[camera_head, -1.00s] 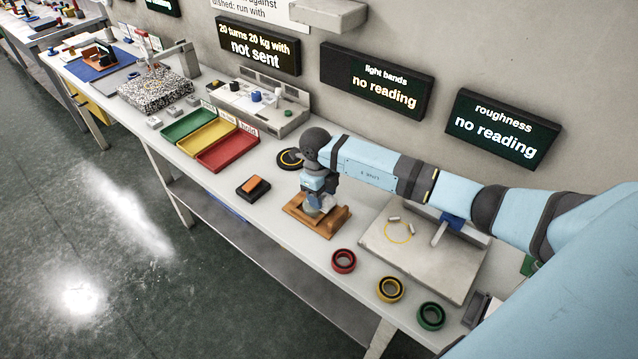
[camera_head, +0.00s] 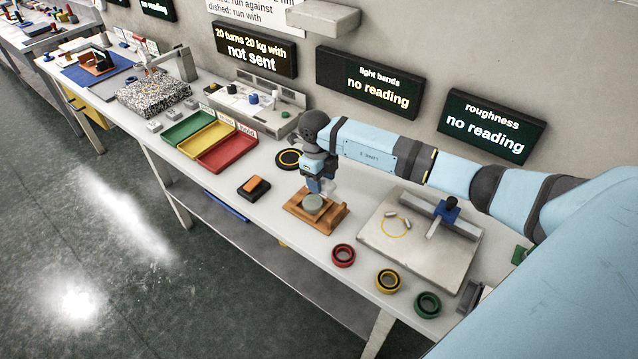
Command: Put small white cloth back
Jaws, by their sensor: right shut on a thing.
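My right gripper (camera_head: 322,189) is just above and behind the wooden stand (camera_head: 327,221). It is shut on a small whitish thing at its fingertips, which looks like the small white cloth (camera_head: 330,187). The arm and fingers hide much of it. A grey-green round disc (camera_head: 313,203) sits on the wooden stand just below the gripper, and the gripper looks clear of it. My left gripper is out of view.
A black dish with a yellow ring (camera_head: 289,159) lies behind the stand. A black block with an orange top (camera_head: 255,188) is to the left. Red (camera_head: 343,255), yellow (camera_head: 388,281) and green (camera_head: 428,305) rings line the front edge. A grey plate (camera_head: 380,250) lies to the right.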

